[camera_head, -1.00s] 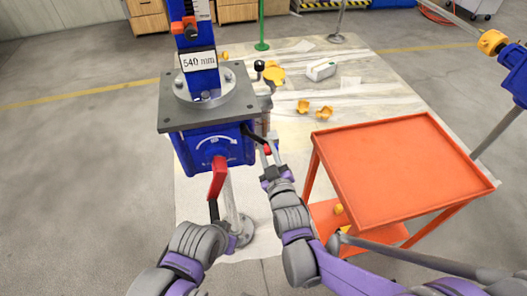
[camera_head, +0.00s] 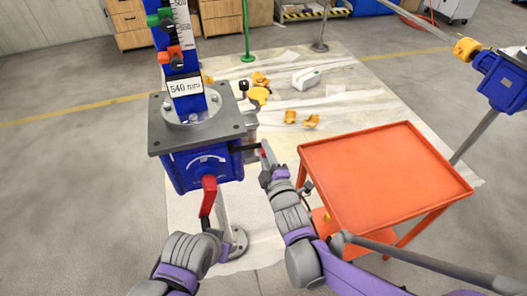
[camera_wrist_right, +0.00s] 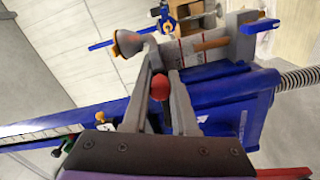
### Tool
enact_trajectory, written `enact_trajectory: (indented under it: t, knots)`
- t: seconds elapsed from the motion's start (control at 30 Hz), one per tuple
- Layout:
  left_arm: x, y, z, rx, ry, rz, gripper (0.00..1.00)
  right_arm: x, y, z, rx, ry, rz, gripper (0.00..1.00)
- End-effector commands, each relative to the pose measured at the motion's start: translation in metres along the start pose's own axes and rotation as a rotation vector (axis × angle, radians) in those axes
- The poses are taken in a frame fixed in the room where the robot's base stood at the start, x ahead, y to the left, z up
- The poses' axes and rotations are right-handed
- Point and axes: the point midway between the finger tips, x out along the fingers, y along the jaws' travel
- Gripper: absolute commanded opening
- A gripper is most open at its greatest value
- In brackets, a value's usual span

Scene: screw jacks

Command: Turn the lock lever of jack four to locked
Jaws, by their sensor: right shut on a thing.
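A blue jack (camera_head: 190,168) with a grey top plate and a "540 mm" label stands at left centre in the head view. A thin dark lever (camera_head: 247,147) with a red knob (camera_wrist_right: 161,87) sticks out from its right side, roughly level. My right gripper (camera_head: 265,155) is shut on that knob; the wrist view shows it between the two fingers. A red crank arm (camera_head: 209,188) with a dark grip hangs from the jack's front, below a white curved arrow. My left gripper (camera_head: 208,232) is near that grip, its fingers mostly hidden. No jack number is readable.
An orange cart (camera_head: 380,175) stands right of my right arm. Yellow pieces (camera_head: 311,121) and a white box (camera_head: 307,78) lie on the pale floor sheet (camera_head: 355,105) behind. Another blue jack (camera_head: 503,80) is at the far right.

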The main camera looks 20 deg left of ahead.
Motion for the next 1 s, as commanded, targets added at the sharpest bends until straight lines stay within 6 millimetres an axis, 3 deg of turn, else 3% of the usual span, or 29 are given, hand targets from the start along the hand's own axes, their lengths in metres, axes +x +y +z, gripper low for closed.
enact_trajectory:
  t: [0.67, 0.7, 0.8, 0.87, 1.0]
  knots:
    - [-0.0040, 0.0000, -0.0029, 0.000, 0.002, 0.000, 0.50, 0.0006, 0.0065, -0.0031, -0.058, 0.004, 0.005, 0.00]
    - [-0.0040, 0.0000, -0.0029, 0.000, 0.002, 0.000, 0.50, 0.0006, 0.0065, -0.0032, -0.058, 0.004, 0.006, 0.30]
    - [-0.0040, 0.0000, -0.0029, 0.000, 0.002, 0.000, 0.50, 0.0006, 0.0063, -0.0031, -0.058, 0.004, 0.005, 0.48]
    - [-0.0039, 0.0000, -0.0028, 0.000, 0.002, 0.000, 0.50, 0.0004, 0.0060, -0.0029, -0.058, 0.003, 0.004, 0.56]
    - [-0.0038, 0.0000, -0.0028, 0.000, 0.002, 0.000, 0.50, 0.0003, 0.0054, -0.0026, -0.058, 0.002, 0.002, 0.56]
